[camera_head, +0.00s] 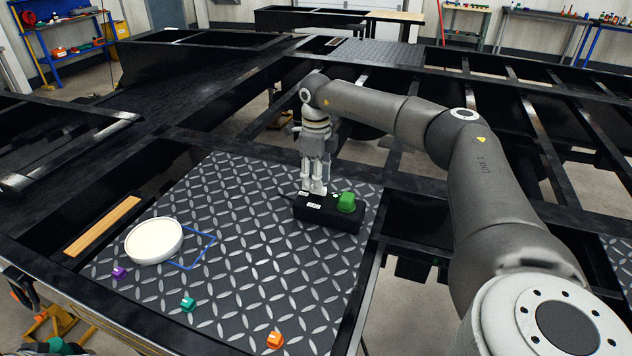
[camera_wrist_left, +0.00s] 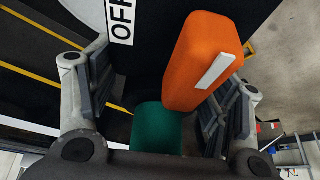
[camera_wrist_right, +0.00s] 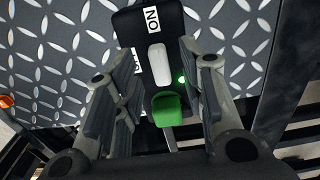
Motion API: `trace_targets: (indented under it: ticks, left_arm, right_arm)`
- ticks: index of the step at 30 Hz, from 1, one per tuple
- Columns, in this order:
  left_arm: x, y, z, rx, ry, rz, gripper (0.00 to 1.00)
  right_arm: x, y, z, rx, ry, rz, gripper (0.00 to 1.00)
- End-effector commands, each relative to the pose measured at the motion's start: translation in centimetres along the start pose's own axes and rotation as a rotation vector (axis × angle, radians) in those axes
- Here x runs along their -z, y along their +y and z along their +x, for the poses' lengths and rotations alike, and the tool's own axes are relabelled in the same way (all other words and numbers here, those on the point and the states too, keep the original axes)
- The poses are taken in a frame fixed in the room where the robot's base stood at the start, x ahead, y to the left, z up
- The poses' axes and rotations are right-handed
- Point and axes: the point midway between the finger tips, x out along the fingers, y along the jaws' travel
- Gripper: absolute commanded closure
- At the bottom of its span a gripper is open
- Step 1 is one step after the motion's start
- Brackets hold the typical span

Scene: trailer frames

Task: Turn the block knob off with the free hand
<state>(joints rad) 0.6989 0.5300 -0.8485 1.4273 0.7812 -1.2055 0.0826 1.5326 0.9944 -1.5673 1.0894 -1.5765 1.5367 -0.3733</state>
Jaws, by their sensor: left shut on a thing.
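The black block (camera_head: 328,212) with a green knob (camera_head: 346,202) lies on the diamond-plate panel. In the right wrist view the green knob (camera_wrist_right: 168,108) shows beside a white lever, a lit green light and the label ON. My right gripper (camera_head: 314,190) points down at the left part of the block. Its fingers (camera_wrist_right: 160,100) stand apart on both sides of the knob in the right wrist view; contact is unclear.
A round white disc (camera_head: 154,240) lies on the panel (camera_head: 235,270) beside a blue square outline. Small purple (camera_head: 119,272), teal (camera_head: 187,304) and orange (camera_head: 274,340) pieces lie along the front. Black frame beams with open gaps surround the panel.

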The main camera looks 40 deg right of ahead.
Motion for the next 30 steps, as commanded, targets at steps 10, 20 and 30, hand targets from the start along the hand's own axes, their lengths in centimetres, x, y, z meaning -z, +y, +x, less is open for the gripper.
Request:
trace_targets:
  ticks: [10, 20, 30]
  left_arm:
    - [0.6, -0.1, -0.6, 0.001, 0.01, 0.001, 0.51]
    - [0.6, -0.1, -0.6, 0.001, 0.01, 0.0, 0.51]
    - [0.6, -0.1, -0.6, 0.001, 0.01, 0.0, 0.51]
  right_arm:
    - [0.0, 0.0, 2.3, 0.0, 0.0, -0.001, 0.62]
    - [-0.1, 0.0, 2.3, 0.0, -0.001, -0.001, 0.72]
    - [-0.1, 0.0, 2.3, 0.0, -0.001, -0.001, 1.0]
